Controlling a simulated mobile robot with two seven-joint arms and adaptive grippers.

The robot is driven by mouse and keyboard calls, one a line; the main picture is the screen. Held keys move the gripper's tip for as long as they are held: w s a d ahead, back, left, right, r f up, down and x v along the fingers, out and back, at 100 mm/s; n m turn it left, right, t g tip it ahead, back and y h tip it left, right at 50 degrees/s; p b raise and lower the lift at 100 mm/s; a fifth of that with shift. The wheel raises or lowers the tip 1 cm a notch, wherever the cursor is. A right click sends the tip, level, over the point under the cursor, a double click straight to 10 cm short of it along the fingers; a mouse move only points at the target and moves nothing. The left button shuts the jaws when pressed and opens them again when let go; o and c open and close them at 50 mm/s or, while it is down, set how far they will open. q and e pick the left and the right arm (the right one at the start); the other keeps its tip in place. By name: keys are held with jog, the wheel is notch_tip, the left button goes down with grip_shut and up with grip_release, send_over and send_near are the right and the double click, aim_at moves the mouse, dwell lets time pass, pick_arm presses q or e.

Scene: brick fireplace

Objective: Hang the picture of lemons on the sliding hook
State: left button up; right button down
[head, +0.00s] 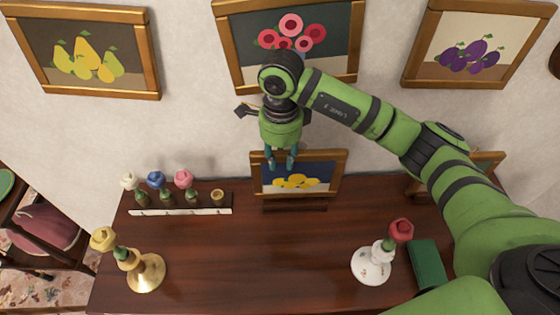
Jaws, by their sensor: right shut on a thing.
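The picture of lemons (312,187) has a wooden frame and yellow fruit on a dark blue ground. It stands upright at the back of the dark wooden surface, near the wall. My right gripper (282,163) reaches down from above and is shut on the top edge of its frame, left of the middle. The gripper covers part of the top edge and of the blue ground. I cannot make out the sliding hook; my arm and gripper hide part of the wall above the lemons. My left gripper is not in view.
Pictures of pears (88,60), pink flowers (335,58) and plums (468,57) hang above. A rack (180,211) with several flower holders, a gold candlestick vase (146,275), a white vase (371,266) and a green book (427,265) stand around the clear middle. Another frame (488,160) is behind my arm.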

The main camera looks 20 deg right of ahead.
aim_at(297, 172)
notch_tip(297, 172, down, 3)
jog(key=shift+w+f+p, duration=0.1)
jog(key=shift+f+p, duration=0.1)
jog(key=shift+p, duration=0.7)
jog(key=shift+f, duration=0.2)
jog(key=shift+a+f, duration=0.1)
jog(key=shift+f+b, duration=0.15)
jog(key=shift+b, duration=0.2)
jog(key=c, duration=1)
grip_release()
jog(key=shift+o, duration=0.2)
